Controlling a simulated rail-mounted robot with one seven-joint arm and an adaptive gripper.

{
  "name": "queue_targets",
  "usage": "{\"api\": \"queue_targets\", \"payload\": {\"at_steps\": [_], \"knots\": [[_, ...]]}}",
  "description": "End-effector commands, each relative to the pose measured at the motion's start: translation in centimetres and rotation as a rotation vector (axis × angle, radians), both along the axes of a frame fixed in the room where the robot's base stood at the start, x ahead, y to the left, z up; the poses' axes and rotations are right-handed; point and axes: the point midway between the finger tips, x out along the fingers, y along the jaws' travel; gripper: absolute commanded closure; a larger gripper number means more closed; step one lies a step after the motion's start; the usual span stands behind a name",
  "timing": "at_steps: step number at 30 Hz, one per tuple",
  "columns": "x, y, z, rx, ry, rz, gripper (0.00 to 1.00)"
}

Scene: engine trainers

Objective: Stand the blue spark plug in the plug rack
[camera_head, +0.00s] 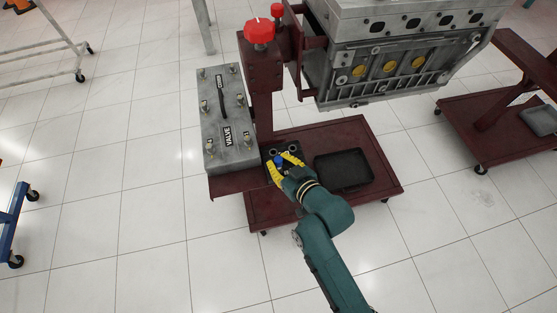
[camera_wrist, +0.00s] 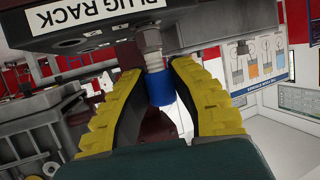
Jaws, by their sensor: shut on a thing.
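The blue spark plug (camera_wrist: 162,88) is between the yellow fingers of my gripper (camera_wrist: 164,70) in the wrist view, its metal end pointing at the plug rack (camera_wrist: 130,22). My gripper is shut on it. The plug's metal end meets the rack's edge in the picture; I cannot tell if it is inside a hole. In the head view the dark plug rack (camera_head: 270,152) lies on the red cart, partly hidden by my gripper (camera_head: 280,165), with the blue plug (camera_head: 278,160) showing between the fingers.
A black tray (camera_head: 345,187) lies right of my gripper on the red cart (camera_head: 385,180). A grey valve box (camera_head: 228,120) stands left. A red post with a red knob (camera_head: 259,31) rises behind, and an engine block (camera_head: 400,55) hangs at the back right.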

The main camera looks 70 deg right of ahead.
Motion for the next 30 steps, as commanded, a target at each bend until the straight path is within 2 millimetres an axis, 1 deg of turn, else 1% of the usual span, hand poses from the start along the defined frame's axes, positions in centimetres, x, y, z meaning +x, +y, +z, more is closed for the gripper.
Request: {"api": "queue_targets", "payload": {"at_steps": [7, 8, 9, 11, 12, 19, 22, 26, 30], "knots": [[0.0, 0.0, 0.0, -0.001, -0.001, 0.000, 1.00], [0.0, 0.0, 0.0, -0.001, -0.001, 0.000, 0.72], [0.0, 0.0, 0.0, -0.001, -0.001, 0.000, 0.65], [0.0, 0.0, 0.0, -0.001, -0.001, 0.000, 0.53], [0.0, 0.0, 0.0, -0.001, -0.001, 0.000, 0.52], [0.0, 0.0, 0.0, 0.000, 0.000, 0.000, 0.52], [-0.5, 0.4, 0.1, 0.000, 0.000, 0.000, 0.52], [-2.1, 1.7, 1.0, 0.000, 0.000, -0.001, 0.52], [-4.7, 3.8, 2.3, 0.002, 0.001, -0.002, 0.52]]}}
